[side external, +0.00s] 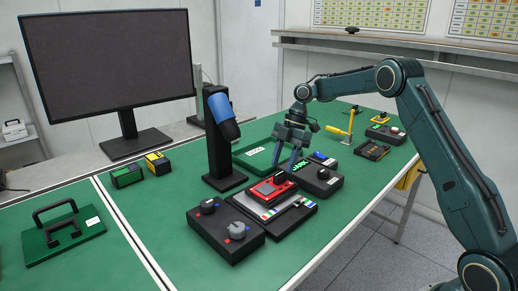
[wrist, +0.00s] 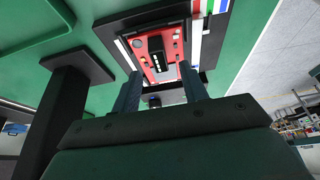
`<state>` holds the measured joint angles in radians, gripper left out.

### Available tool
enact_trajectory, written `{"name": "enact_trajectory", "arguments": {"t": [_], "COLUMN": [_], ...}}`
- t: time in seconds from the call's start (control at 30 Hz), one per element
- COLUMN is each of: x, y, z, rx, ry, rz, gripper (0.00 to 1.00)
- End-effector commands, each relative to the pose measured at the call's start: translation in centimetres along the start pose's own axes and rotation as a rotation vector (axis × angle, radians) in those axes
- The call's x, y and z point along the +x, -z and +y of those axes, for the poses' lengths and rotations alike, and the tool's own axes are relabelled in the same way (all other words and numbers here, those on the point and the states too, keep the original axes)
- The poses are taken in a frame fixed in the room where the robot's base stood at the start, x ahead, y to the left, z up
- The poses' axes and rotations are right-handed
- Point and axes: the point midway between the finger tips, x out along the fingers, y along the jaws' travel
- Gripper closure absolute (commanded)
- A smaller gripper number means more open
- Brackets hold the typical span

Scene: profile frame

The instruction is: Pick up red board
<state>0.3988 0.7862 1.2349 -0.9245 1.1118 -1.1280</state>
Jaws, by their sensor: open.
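The red board (side external: 268,190) is a small flat red piece with black parts on it. It lies on a black and silver fixture (side external: 290,212) on the green table. In the wrist view the red board (wrist: 146,45) shows at the top, ahead of my fingers. My gripper (side external: 284,167) is open and empty, pointing down beside the board's far side in the side view. In the wrist view my gripper (wrist: 160,76) has its two fingers spread, with the board's near edge between and beyond the tips. Whether the fingers touch anything cannot be told.
A black box with knobs (side external: 226,231) stands in front of the fixture. Another black box (side external: 322,181) stands behind it. A black post with a blue head (side external: 222,140) rises to the left. A yellow stand (side external: 343,133) is farther back. Green table is bare at front right.

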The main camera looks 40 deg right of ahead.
Motion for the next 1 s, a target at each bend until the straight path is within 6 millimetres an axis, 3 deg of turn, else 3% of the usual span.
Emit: {"name": "enact_trajectory", "arguments": {"t": [0.33,0.9,0.93,1.0], "x": [3.3,3.6,3.6,3.6], "y": [0.0,-0.1,-0.1,-0.1], "z": [-0.1,0.0,0.0,0.0], "rx": [-0.001,0.0,0.0,0.0], "ry": [0.001,0.0,0.0,0.0], "rz": [-0.001,-0.003,-0.003,-0.003], "gripper": [0.56,0.56,0.58,0.72]}}
